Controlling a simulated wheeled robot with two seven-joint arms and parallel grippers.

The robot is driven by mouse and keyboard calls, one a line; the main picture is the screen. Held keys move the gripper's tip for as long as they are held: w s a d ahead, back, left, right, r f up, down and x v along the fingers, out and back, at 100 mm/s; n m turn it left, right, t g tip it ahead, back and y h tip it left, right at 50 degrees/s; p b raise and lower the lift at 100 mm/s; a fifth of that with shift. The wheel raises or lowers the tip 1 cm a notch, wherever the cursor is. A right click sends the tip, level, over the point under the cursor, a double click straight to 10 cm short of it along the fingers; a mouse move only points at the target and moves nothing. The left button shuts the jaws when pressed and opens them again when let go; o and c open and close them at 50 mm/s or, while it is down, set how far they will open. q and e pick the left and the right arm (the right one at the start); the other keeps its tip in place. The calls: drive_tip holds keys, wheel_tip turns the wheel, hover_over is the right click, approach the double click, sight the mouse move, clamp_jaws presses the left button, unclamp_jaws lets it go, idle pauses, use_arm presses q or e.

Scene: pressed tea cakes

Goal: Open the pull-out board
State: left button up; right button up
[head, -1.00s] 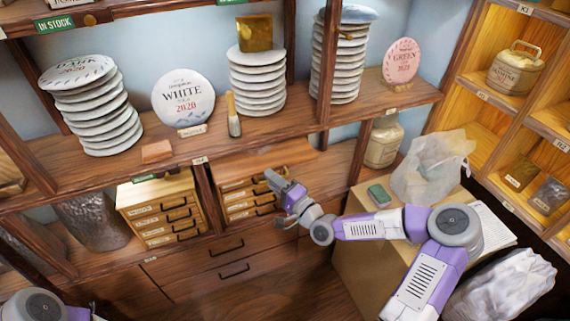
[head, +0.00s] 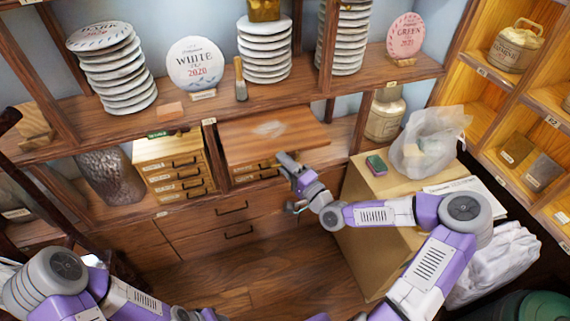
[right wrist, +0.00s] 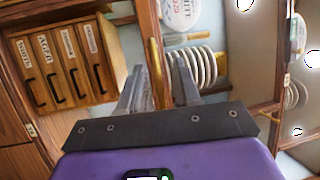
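The pull-out board (head: 290,138) is a brown wooden panel above the right-hand small drawers. It juts out over the drawer fronts, and a pale patch shows on its top. My right gripper (head: 283,160) is at the board's front edge, with its fingers on either side of that edge. The right wrist view shows the two fingers (right wrist: 158,85) with the thin edge between them; the gripper looks shut on it. My left arm comes in at the lower left, but its gripper is not in view.
Left of the board is a pale drawer box (head: 172,150). The shelf above holds stacked discs (head: 264,55) and a brush (head: 240,82). A wooden counter (head: 385,182) with a plastic bag (head: 432,140) stands to the right. The floor (head: 230,280) in front is clear.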

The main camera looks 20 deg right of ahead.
drive_tip(key=shift+o, duration=0.5)
drive_tip(key=shift+r, duration=0.2)
drive_tip(key=shift+s+f, duration=0.1)
drive_tip(key=shift+f, duration=0.1)
drive_tip(key=p+v, duration=0.1)
drive_tip(key=v, duration=0.6)
drive_tip(key=shift+s, duration=0.25)
drive_tip(key=shift+d, duration=0.1)
